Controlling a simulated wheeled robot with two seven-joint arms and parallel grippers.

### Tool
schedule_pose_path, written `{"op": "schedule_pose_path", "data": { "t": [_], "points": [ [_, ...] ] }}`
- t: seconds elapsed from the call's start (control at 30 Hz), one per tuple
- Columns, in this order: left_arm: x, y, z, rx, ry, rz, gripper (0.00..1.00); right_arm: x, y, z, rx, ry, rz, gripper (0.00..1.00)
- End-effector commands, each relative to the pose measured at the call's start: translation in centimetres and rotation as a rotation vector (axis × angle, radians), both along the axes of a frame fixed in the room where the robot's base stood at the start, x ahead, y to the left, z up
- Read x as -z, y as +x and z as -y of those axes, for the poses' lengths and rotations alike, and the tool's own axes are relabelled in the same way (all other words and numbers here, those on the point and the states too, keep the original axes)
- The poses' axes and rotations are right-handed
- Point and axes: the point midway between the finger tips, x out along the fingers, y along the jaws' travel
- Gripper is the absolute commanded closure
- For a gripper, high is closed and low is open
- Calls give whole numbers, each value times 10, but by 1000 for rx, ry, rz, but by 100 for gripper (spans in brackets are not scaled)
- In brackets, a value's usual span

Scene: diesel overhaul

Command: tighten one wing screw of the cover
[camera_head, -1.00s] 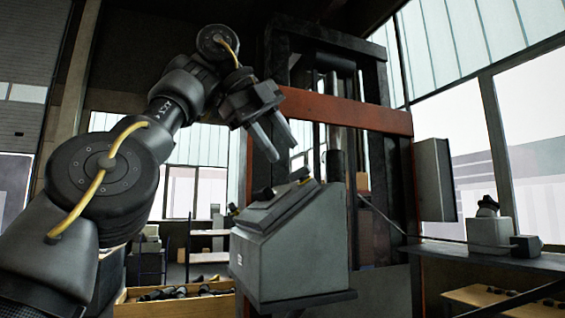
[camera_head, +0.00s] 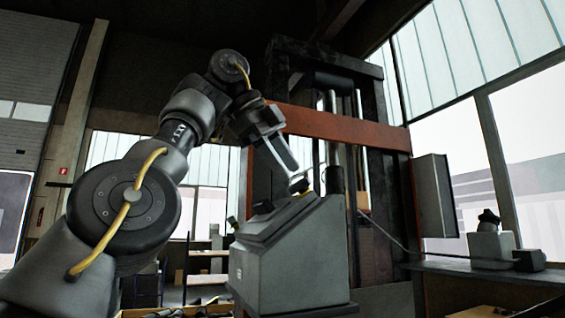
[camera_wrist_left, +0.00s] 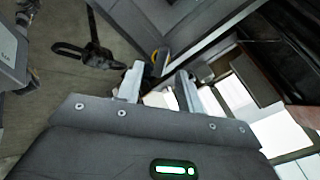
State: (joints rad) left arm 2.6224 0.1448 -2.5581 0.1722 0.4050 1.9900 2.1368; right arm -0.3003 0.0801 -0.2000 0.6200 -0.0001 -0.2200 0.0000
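A grey box-like housing (camera_head: 295,262) with a sloped top stands in the middle of the head view. Its cover (camera_head: 275,222) forms the sloped top, and dark knobs that look like wing screws stand along its edge: an upper one (camera_head: 300,186), a middle one (camera_head: 262,207) and a lower one (camera_head: 233,222). My left gripper (camera_head: 284,163) is just above the upper knob; contact cannot be told. In the left wrist view its two fingers (camera_wrist_left: 159,88) are apart, with a dark and yellow part (camera_wrist_left: 160,60) beyond the gap. My right gripper is out of view.
A dark press frame with an orange crossbeam (camera_head: 345,128) stands behind the housing. A bench (camera_head: 490,262) with small grey devices is at the right. A shelf (camera_head: 205,265) stands at the back left. The left wrist view also shows a dark chain-like part (camera_wrist_left: 90,52).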

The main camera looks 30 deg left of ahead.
Motion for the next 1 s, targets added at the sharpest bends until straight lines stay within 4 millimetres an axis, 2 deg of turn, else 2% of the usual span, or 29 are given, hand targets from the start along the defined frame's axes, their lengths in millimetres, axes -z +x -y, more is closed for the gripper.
{"op": "schedule_pose_path", "data": {
  "t": [0.37,1.0],
  "points": [
    [3,2,1,0,0,0,63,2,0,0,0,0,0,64],
    [24,13,11,0,0,-1,63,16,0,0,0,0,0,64]
  ]
}}
